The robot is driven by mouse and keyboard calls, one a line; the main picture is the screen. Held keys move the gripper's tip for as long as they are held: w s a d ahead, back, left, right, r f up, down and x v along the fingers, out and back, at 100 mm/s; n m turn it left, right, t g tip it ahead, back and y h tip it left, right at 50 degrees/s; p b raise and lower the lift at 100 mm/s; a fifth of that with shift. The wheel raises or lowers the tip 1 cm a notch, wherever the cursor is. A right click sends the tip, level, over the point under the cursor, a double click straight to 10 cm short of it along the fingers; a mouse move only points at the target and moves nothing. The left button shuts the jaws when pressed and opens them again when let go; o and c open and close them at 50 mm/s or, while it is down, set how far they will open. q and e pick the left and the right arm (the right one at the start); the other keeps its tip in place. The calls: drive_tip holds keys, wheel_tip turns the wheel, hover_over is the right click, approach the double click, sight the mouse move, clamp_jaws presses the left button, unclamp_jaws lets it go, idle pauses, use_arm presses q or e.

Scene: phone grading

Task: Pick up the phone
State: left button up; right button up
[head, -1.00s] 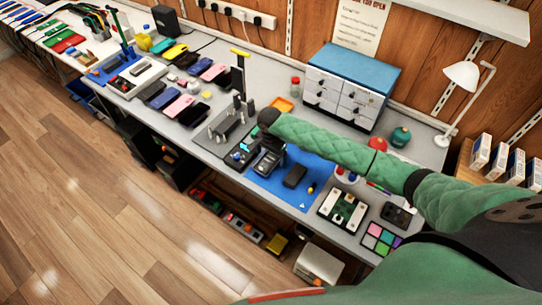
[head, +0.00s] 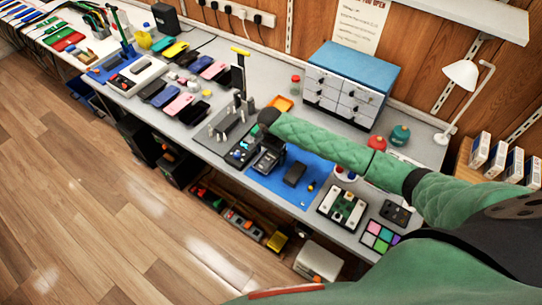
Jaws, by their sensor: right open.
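A dark phone-like slab (head: 295,173) lies flat on the blue mat (head: 318,180) near the front of the bench. More phones lie in rows further left, among them a pink phone (head: 178,106), a yellow phone (head: 176,52) and a dark phone (head: 198,111). My right arm reaches in from the right. My left gripper is out of view.
A grey stand (head: 234,124) with upright posts is left of my right gripper. A drawer cabinet (head: 350,85) stands behind my arm. An orange tray (head: 283,103) sits behind.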

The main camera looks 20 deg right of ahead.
drive_tip(key=shift+f, duration=0.1)
idle(0.4)
drive_tip(key=c, duration=1.1)
